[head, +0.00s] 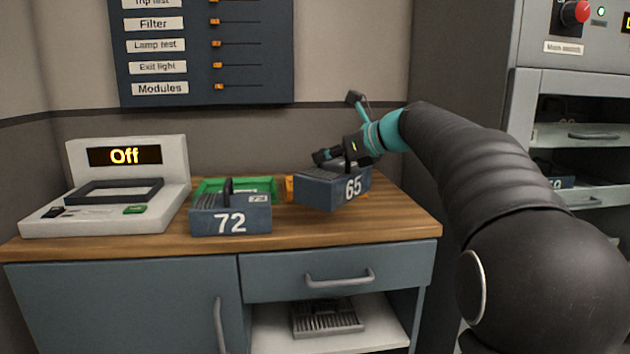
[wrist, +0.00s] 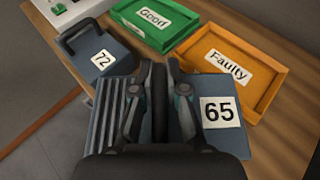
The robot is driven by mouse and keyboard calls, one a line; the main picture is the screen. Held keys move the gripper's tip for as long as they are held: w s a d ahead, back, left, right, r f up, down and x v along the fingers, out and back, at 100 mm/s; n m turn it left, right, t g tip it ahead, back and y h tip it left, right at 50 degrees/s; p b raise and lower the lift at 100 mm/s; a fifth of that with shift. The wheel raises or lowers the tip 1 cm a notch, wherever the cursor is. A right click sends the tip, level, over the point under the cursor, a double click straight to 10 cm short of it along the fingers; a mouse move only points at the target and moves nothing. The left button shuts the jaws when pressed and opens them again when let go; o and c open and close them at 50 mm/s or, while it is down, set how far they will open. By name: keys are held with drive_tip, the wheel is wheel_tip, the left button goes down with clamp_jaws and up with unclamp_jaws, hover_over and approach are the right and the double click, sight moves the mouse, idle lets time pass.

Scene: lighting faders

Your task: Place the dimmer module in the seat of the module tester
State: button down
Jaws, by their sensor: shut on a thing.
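My gripper (head: 340,156) is shut on the handle of a blue-grey dimmer module marked 65 (head: 331,192), at the right of the wooden worktop. The module is slightly tilted in the head view and looks held above the worktop. In the wrist view, the fingers (wrist: 159,80) close on its handle, and its 65 label (wrist: 217,112) shows at right. The module tester (head: 158,219) stands at the left end, its display (head: 124,156) reading Off. Its seat, a dark raised frame (head: 115,190), looks empty. Another module marked 72 (head: 230,218) stands between the tester and module 65.
A green tray labelled Good (wrist: 157,22) lies behind module 72. An orange tray labelled Faulty (wrist: 230,68) lies beside it, mostly hidden behind module 65 in the head view. A fader panel (head: 207,55) hangs on the wall. A grey rack (head: 575,60) stands at right.

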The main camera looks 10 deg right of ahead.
drive_tip(key=shift+w+a+f+b, duration=0.15)
drive_tip(key=shift+w+a+f, duration=0.25)
drive_tip(key=shift+f, duration=0.55)
drive_tip(key=shift+w+a+f+b, duration=0.2)
drive_tip(key=shift+w+f, duration=0.25)
drive_tip(key=shift+f, duration=0.5)
drive_tip(key=shift+w+a+f+b, duration=0.15)
drive_tip(key=shift+w+a+f, duration=0.25)
drive_tip(key=shift+f, duration=0.55)
drive_tip(key=shift+d, duration=0.1)
drive_tip(key=c, duration=1.6)
unclamp_jaws()
drive_tip(key=shift+f, duration=0.25)
drive_tip(key=shift+c, duration=0.2)
drive_tip(key=o, duration=0.4)
drive_tip(key=shift+o, duration=0.2)
drive_tip(key=shift+r, duration=0.15)
drive_tip(key=shift+s+d+r, duration=0.1)
drive_tip(key=shift+d, duration=0.05)
drive_tip(key=v, duration=1.1)
drive_tip(key=shift+s+d, duration=0.25)
